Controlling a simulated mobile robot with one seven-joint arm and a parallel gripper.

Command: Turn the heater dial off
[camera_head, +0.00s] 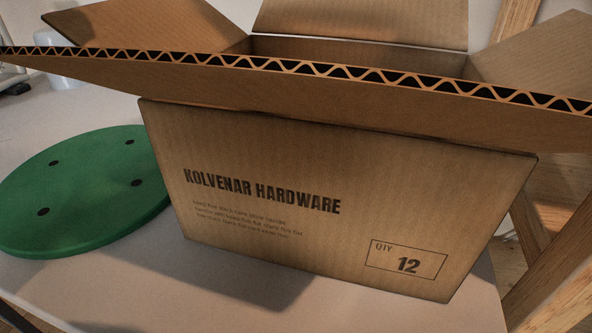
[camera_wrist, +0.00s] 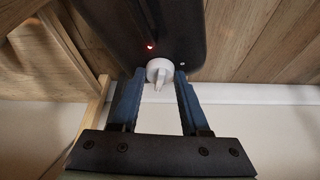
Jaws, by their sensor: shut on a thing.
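The heater (camera_wrist: 151,22) is a dark panel with rounded lower corners at the top of the wrist view. Its dial (camera_wrist: 157,66) is a white round knob with a pointed ridge, near the heater's lower edge. A small red light (camera_wrist: 150,46) glows just above the dial. My gripper (camera_wrist: 159,74) has its two blue fingers on either side of the dial, shut on it. The dial's ridge points down in the picture, slightly to the left. Any markings around the dial are too small to tell. The heater and my gripper are not in the head view.
In the head view, an open cardboard box (camera_head: 300,190) stands on a pale table (camera_head: 150,285) and fills most of the picture. A green round disc (camera_head: 85,190) lies left of it.

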